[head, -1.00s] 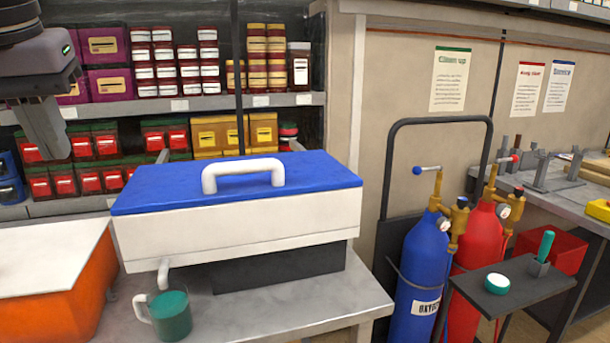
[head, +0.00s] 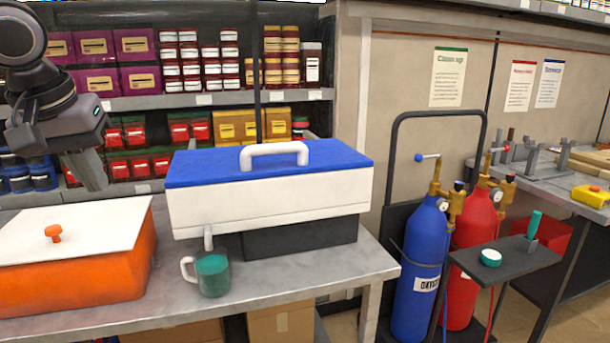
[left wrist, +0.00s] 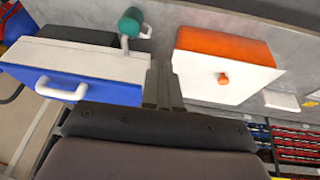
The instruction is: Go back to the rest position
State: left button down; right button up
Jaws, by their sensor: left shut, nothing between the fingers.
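My left gripper (head: 92,172) hangs in the air at the left of the head view, above the back of the orange box. It is shut and empty. In the left wrist view its fingers (left wrist: 160,72) are together and point between the blue-lidded white box and the orange box. My right gripper is in neither view.
On the grey bench (head: 350,268) stand a white box with a blue lid (head: 215,168), a green mug (head: 212,276) below its spout, and an orange box (head: 100,285) with a white lid. Stocked shelves (head: 225,101) are behind. Blue (head: 420,262) and red (head: 476,240) gas cylinders stand right.

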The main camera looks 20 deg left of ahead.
pick_arm(q)
jog(key=w+a+f+m+t+h, duration=0.1)
jog(key=w+a+f, duration=0.15)
jog(key=f, duration=0.75)
jog(key=w+a+f+m+t+h, duration=0.1)
jog(key=w+f, duration=0.3)
jog(key=f, duration=0.7)
jog(key=s+d+f+m, duration=0.1)
jog(key=d+f, duration=0.1)
jog(key=f, duration=0.6)
jog(key=s+d+f+m, duration=0.1)
jog(key=d+f, duration=0.1)
jog(key=f, duration=0.6)
jog(key=s+d+f+m+t+h, duration=0.1)
jog(key=s+d+f+m+t, duration=0.3)
jog(key=d+f, duration=0.65)
jog(key=s+d+f, duration=0.1)
jog(key=s+d, duration=0.2)
jog(key=d, duration=0.3)
jog(key=s+d+f+m, duration=0.1)
jog(key=s+d+f, duration=0.1)
jog(key=s+d, duration=0.2)
jog(key=d, duration=0.3)
jog(key=shift+d+f+t+h, duration=0.2)
jog(key=shift+d+t+h, duration=0.1)
jog(key=shift+h, duration=0.1)
